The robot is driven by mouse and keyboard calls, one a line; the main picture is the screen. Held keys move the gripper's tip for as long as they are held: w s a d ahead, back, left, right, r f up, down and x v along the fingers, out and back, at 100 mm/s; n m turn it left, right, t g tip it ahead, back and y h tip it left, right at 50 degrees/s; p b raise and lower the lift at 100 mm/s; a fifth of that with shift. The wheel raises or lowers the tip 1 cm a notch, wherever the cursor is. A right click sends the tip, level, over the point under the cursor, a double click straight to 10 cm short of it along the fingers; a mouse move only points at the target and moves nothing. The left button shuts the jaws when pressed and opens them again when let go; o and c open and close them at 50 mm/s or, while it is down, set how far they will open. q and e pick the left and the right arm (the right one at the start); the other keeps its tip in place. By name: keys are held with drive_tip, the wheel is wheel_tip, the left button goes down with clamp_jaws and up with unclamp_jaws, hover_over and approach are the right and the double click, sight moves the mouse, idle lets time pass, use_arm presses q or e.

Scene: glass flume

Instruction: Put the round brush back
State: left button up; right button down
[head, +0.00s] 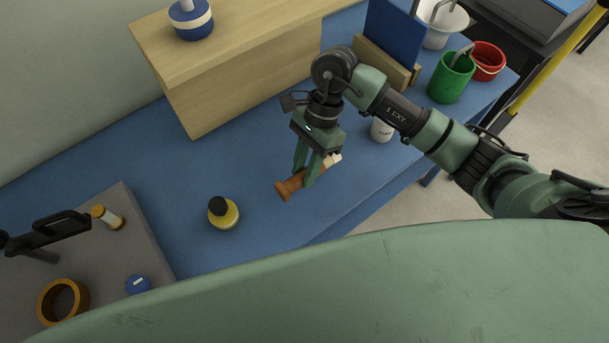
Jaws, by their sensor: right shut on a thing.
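My right gripper (308,178) is shut on the round brush (289,188), across its middle. The brush has a brown handle pointing to the lower left and pale bristles at its upper right end. It is tilted in the picture, over the blue bench top; I cannot tell whether it touches the bench. The fingers hide part of it. A green cup (450,78) stands on the bench at the upper right. My left gripper is not in view.
A white labelled cup (381,131) stands just right of my gripper. A yellow bottle with a black cap (223,213) stands to the left. Blue bench between box and bottle is clear.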

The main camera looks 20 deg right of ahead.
drive_tip(key=shift+f, duration=0.7)
wheel_tip(320, 180, down, 4)
drive_tip(key=shift+r+p, duration=0.25)
drive_tip(key=shift+p, duration=0.2)
drive_tip(key=shift+f, duration=0.25)
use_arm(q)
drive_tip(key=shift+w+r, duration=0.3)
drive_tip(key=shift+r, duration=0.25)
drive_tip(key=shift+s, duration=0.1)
use_arm(e)
drive_tip(key=shift+f, duration=0.2)
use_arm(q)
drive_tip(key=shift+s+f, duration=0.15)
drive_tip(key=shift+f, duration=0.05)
use_arm(e)
drive_tip(key=c, duration=1.1)
unclamp_jaws()
drive_tip(key=shift+s+r, duration=0.1)
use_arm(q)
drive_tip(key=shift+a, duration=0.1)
